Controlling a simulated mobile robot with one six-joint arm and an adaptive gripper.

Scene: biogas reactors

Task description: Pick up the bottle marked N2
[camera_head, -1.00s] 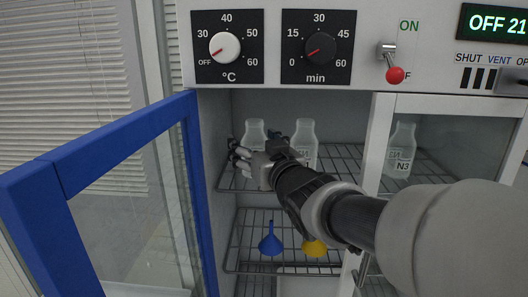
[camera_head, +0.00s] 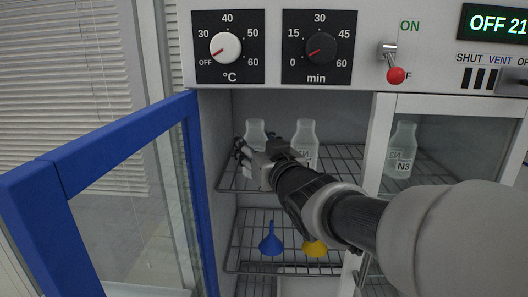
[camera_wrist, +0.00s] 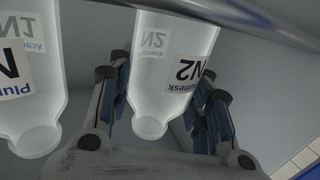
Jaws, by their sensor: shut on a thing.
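The bottle marked N2 (camera_wrist: 178,50) is translucent white with a white label; in the wrist view it hangs neck-down in the picture, between the two fingers of my gripper (camera_wrist: 164,85). In the head view I take it to be the left bottle (camera_head: 255,130), standing upright on the upper rack. My gripper (camera_head: 244,153) is shut on it, covering its lower part.
A bottle marked N1 (camera_wrist: 28,75) stands close beside N2; in the head view it appears as the right bottle (camera_head: 305,137). The N3 bottle (camera_head: 402,150) is in the right compartment. The blue-framed door (camera_head: 120,135) stands open at left. A blue funnel (camera_head: 271,240) and a yellow funnel (camera_head: 315,248) are below the rack (camera_head: 342,160).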

